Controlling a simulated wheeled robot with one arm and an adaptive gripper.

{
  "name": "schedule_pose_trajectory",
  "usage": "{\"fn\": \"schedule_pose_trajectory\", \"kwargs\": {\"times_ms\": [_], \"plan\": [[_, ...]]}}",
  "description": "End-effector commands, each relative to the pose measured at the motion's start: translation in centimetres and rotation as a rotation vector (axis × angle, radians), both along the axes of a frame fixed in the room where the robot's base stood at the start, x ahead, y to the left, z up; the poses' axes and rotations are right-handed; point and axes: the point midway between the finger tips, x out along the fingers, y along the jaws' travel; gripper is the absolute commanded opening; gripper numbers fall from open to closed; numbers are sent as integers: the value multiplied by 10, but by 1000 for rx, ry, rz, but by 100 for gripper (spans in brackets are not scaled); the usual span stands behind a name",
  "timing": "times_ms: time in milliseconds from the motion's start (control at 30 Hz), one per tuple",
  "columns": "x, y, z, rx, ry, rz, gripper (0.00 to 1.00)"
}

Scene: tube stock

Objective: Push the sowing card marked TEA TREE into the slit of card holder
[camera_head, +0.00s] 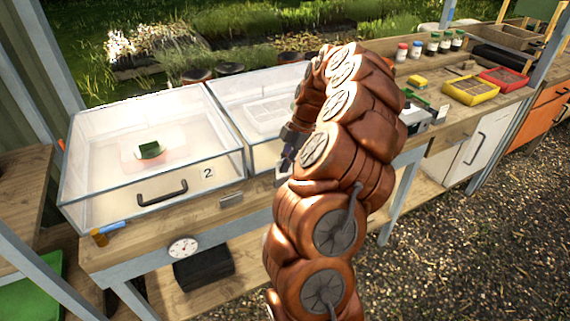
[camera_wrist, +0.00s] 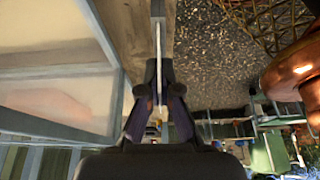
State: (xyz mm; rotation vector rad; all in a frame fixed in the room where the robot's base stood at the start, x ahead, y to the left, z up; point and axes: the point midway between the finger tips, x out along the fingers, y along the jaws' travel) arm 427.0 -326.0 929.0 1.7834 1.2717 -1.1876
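My gripper (camera_head: 287,152) is at the bench's front edge by the second clear box, partly hidden behind my arm. In the wrist view my gripper (camera_wrist: 159,97) has its dark fingers close together on a thin pale card (camera_wrist: 158,62), seen edge-on. A small white patch just below the fingers in the head view may be the same card. No writing on it can be read. A small metal piece (camera_head: 231,198) on the bench front, left of my gripper, may be a card holder; no slit can be made out.
A clear box (camera_head: 178,198) marked 2, with a dark handle, holds a green block on the left. Another clear box (camera_head: 262,88) stands beside it. A round dial (camera_head: 183,247) is on the bench front. Yellow (camera_head: 470,92) and red (camera_head: 503,79) trays stand far right.

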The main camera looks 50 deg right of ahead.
Motion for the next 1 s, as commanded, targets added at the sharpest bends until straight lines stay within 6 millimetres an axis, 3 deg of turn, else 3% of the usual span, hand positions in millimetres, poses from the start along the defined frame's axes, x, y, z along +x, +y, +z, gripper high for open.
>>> {"fn": "schedule_pose_trajectory", "kwargs": {"times_ms": [800,1000], "plan": [[0,0,-14,0,0,0,0],[0,0,-12,0,0,0,21]]}}
